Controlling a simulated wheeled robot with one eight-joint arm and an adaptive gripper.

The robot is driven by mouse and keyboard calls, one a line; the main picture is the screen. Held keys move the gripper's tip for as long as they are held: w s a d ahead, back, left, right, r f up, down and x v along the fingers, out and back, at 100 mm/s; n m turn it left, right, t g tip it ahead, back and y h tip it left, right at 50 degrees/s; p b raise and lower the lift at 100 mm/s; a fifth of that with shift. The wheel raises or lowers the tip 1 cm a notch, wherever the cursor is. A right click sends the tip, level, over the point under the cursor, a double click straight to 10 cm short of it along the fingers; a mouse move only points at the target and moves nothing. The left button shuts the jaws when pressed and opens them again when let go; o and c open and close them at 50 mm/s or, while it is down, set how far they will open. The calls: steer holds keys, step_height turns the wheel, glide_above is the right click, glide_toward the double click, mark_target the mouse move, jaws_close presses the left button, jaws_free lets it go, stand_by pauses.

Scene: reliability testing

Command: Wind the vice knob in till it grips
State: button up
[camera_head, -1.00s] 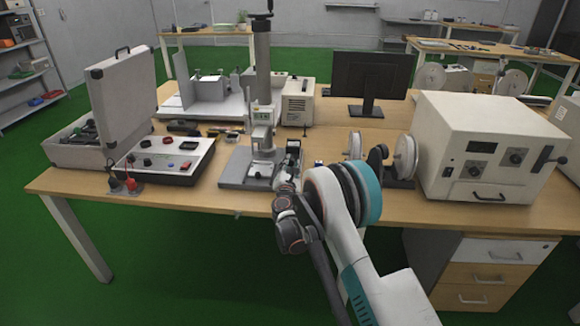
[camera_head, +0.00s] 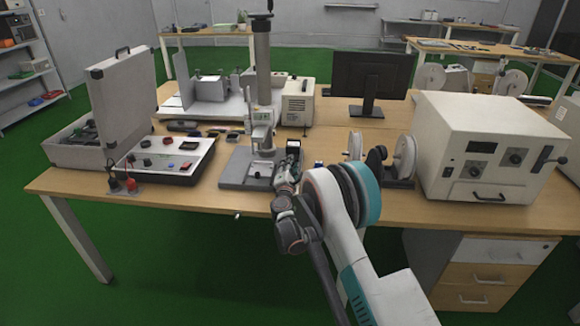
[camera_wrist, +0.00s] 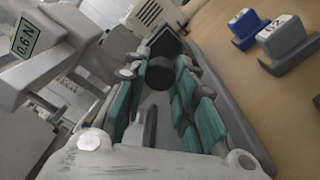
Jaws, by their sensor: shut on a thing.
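The test stand (camera_head: 232,172) is on the near edge of the bench, left of my gripper (camera_head: 291,155), with its small vice low on the base. In the wrist view my gripper (camera_wrist: 162,75) has its teal-padded fingers on both sides of a dark round knob (camera_wrist: 160,78), and it is shut on it. The fingers hide much of the knob and its join to the vice. The head view is too small to show the vice jaws or any gap between them. The stand's gauge display (camera_wrist: 25,36) seems to read 0.6 N.
Reels (camera_head: 405,157) and a large white oven-like box (camera_head: 465,190) stand further right. A monitor (camera_head: 370,80) stands behind.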

steer(key=o, duration=1.1)
steer(key=n, duration=1.3)
steer(key=shift+n, duration=0.3)
steer(key=s+p, duration=0.4)
steer(key=s, duration=0.9)
steer(key=shift+s, duration=0.45)
